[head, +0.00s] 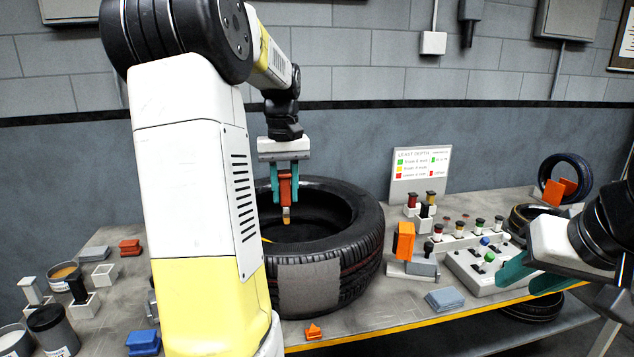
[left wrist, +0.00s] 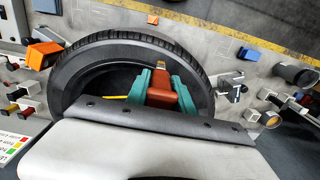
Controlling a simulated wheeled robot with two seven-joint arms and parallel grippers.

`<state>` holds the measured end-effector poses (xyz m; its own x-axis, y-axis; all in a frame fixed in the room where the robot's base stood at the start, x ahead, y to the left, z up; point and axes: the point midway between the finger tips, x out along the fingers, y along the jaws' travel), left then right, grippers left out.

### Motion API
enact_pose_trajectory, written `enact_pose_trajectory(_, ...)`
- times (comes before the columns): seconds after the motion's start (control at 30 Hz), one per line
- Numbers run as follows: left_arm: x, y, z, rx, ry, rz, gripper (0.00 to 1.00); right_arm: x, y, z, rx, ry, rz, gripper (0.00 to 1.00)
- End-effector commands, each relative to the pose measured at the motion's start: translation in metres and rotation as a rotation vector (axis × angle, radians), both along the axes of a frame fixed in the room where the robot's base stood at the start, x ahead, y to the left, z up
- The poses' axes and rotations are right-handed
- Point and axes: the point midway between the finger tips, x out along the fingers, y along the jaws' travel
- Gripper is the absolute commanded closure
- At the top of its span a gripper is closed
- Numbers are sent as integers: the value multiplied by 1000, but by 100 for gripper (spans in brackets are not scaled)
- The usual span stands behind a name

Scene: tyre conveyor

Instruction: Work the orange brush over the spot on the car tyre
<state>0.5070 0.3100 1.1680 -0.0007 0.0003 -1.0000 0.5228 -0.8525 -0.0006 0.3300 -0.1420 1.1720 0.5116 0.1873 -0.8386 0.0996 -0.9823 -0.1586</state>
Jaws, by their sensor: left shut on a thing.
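The car tyre (head: 350,240) lies on its side on the table; it also shows in the left wrist view (left wrist: 85,62). A grey, roughly square patch (head: 309,288) is on its outer tread, facing the head camera. My left gripper (head: 287,182) points down above the tyre's opening, its teal fingers shut on the orange brush (head: 286,191). The brush's tan tip points down, apart from the grey patch. In the left wrist view the brush (left wrist: 163,88) sits between the teal fingers (left wrist: 160,96). My right gripper (head: 530,276) is at the right with its teal fingers apart, seemingly empty.
A button box (head: 478,268), an orange block on a grey stand (head: 404,243) and a grey-blue block (head: 445,299) are right of the tyre. A small orange piece (head: 313,331) lies near the yellow front edge. Cups and blocks (head: 55,325) crowd the left. A sign (head: 420,172) stands behind.

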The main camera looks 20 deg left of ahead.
Motion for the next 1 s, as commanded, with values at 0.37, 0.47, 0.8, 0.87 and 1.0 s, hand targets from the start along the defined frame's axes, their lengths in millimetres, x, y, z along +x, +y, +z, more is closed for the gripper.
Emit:
enact_pose_trajectory(0.37, -1, 0, -27, 0, 2, 1, 100, 0, 0, 0, 0, -1, 0, 64)
enact_pose_trajectory(0.47, -1, 0, -39, -1, 3, 1, 100, 0, 0, 0, 0, 0, 0, 64)
enact_pose_trajectory(0.8, 0, 0, -63, 0, 0, 0, 100, 0, 0, 0, 0, 0, 0, 64)
enact_pose_trajectory(0.87, 0, 0, -65, 0, 0, 0, 100, 0, 0, 0, 0, 0, 0, 64)
enact_pose_trajectory(1.0, 0, 0, -65, 0, 0, 0, 100, 0, 0, 0, 0, 0, 0, 64)
